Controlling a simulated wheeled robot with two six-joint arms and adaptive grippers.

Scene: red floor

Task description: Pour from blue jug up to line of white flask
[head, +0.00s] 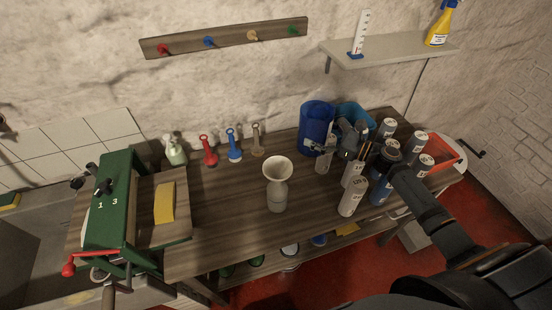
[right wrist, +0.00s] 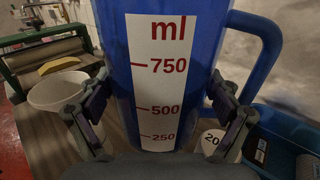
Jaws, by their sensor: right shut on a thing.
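The blue jug (head: 317,118) is upright at the back of the wooden bench, right of the middle. My right gripper (head: 342,143) reaches it from the right side in the head view. The right wrist view shows the jug (right wrist: 210,45) between the two fingers (right wrist: 158,106), its white scale marked 250, 500 and 750 ml facing the camera. I cannot tell if its base touches the bench. The white flask (head: 277,190), with a wide flared mouth, stands left of the jug; its mouth also shows in the right wrist view (right wrist: 55,92). The flask's line cannot be made out.
Several white-capped cylinders (head: 352,198) crowd the bench around my right arm. A blue bin (head: 355,112) and an orange tray (head: 445,150) are behind. A green machine (head: 115,205) stands left.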

